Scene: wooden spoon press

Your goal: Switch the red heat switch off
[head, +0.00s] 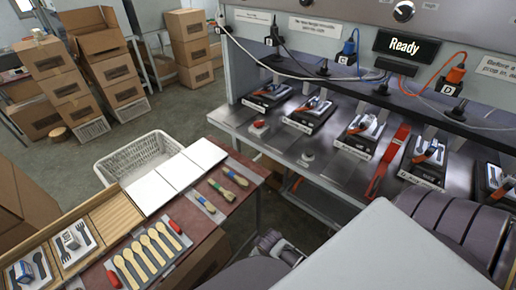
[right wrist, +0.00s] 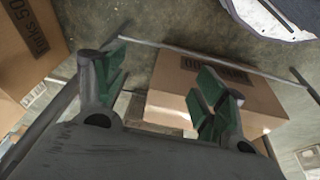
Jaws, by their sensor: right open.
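A dark display reading "Ready" (head: 404,45) hangs at the upper right of the bench in the head view. A small red button (head: 259,124) sits on the bench's front left, and a long red bar (head: 388,160) stands between two stations. I cannot tell which red part is the heat switch or its on/off position. My right gripper (right wrist: 163,60) is open and empty in the right wrist view, its green fingers apart above the floor and a cardboard box. No fingertips of my left gripper show.
Several dark press stations (head: 358,136) line the metal bench, with cables and plugs above.

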